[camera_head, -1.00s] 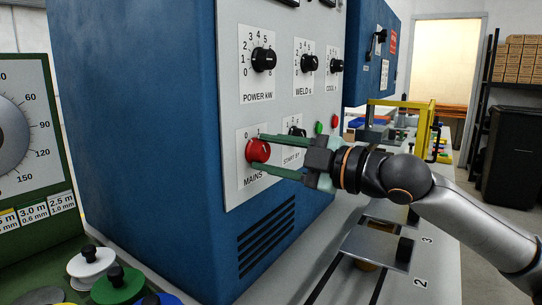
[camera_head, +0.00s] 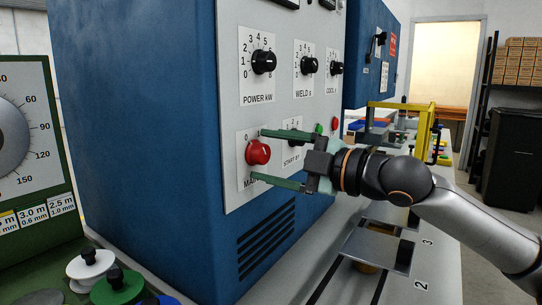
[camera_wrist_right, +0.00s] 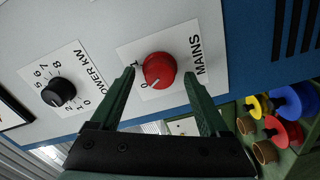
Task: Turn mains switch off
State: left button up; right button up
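The mains switch is a red round knob (camera_head: 258,152) on a white plate marked MAINS, low on the blue cabinet's front panel. It also shows in the right wrist view (camera_wrist_right: 159,70), with 0 and 1 marks beside it. My right gripper (camera_head: 258,156) is open, its two green fingers pointing at the panel, one above and one below the knob. In the right wrist view the fingers (camera_wrist_right: 160,86) stand on either side of the knob, with gaps between them and it. My left gripper is not in view.
The power knob (camera_head: 263,60) is above the mains switch, and the weld knob (camera_head: 309,64) is to its right. A partly hidden knob and small green and red buttons (camera_head: 334,123) lie behind my right gripper. A green dial panel (camera_head: 50,130) stands at left.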

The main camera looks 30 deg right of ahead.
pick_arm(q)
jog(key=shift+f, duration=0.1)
pick_arm(e)
jog(key=shift+s+d+f+b, duration=0.15)
jog(key=shift+s+b, duration=0.2)
jog(key=shift+b, duration=0.35)
jog(key=shift+s+d+f+b, duration=0.15)
jog(key=shift+s+d+b, duration=0.15)
jog(key=shift+s+b, duration=0.55)
pick_arm(q)
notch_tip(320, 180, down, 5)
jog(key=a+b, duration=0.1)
jog(key=b, duration=0.2)
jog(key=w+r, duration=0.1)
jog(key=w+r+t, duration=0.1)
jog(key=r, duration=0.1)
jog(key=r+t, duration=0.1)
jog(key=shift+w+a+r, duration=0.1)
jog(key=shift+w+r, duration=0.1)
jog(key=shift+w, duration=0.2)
pick_arm(e)
jog(key=v, duration=1)
jog(key=shift+r, duration=0.3)
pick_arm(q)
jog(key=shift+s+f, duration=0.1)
